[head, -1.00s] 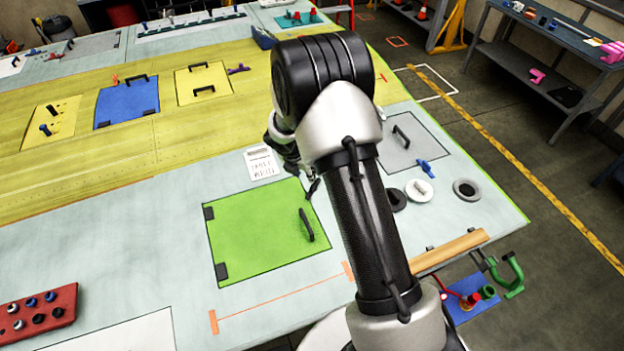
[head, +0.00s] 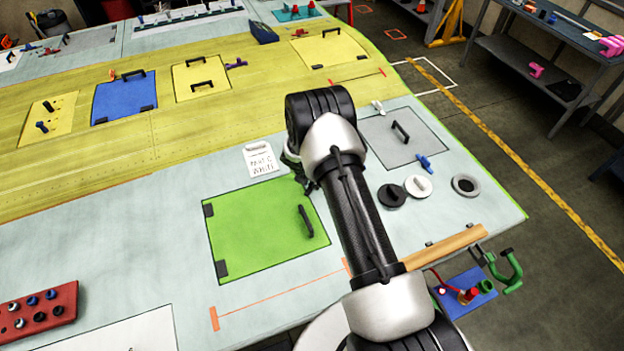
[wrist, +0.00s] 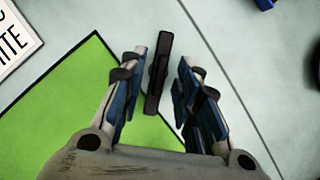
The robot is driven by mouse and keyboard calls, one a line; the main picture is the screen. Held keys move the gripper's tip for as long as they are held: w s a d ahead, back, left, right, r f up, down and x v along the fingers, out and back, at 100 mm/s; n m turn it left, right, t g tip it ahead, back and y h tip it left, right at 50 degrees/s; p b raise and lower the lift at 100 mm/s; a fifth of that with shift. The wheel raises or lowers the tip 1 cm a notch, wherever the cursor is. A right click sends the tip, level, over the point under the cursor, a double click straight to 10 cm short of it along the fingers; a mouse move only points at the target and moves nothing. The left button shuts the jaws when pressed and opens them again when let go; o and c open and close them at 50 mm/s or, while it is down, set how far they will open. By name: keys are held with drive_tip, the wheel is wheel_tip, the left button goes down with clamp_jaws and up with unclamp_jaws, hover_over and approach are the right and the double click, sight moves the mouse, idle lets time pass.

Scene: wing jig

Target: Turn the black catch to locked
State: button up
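The black catch (wrist: 157,75) is a dark bar in the wrist view. Its lower end reaches the edge of the green panel (wrist: 70,115) and the rest lies over the pale surface. In the head view my arm hides it. My gripper (wrist: 163,75) is open, with one finger to the left of the catch and one to the right.
A white printed card (head: 261,160) lies beside the green panel. To the right are a grey panel (head: 385,150), a blue catch (head: 424,162), and black (head: 391,196), white (head: 417,186) and grey (head: 466,186) round pieces. A red tray (head: 40,310) is at lower left.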

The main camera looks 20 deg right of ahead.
drive_tip(key=shift+c, duration=0.6)
clamp_jaws()
drive_tip(key=shift+f+m+b, duration=0.1)
drive_tip(key=shift+m+b, duration=0.2)
drive_tip(key=shift+b, duration=0.15)
drive_tip(key=m+b, duration=0.1)
drive_tip(key=m+g+b, duration=0.1)
drive_tip(key=b, duration=0.1)
drive_tip(key=shift+w+a+f+h, duration=0.1)
drive_tip(key=shift+w+a+h, duration=0.1)
drive_tip(key=shift+h, duration=0.2)
drive_tip(key=m+g+b, duration=0.1)
drive_tip(key=m+b, duration=0.2)
drive_tip(key=shift+m+b, duration=0.6)
drive_tip(key=shift+b, duration=0.2)
drive_tip(key=shift+r+g, duration=0.2)
drive_tip(key=shift+g, duration=0.1)
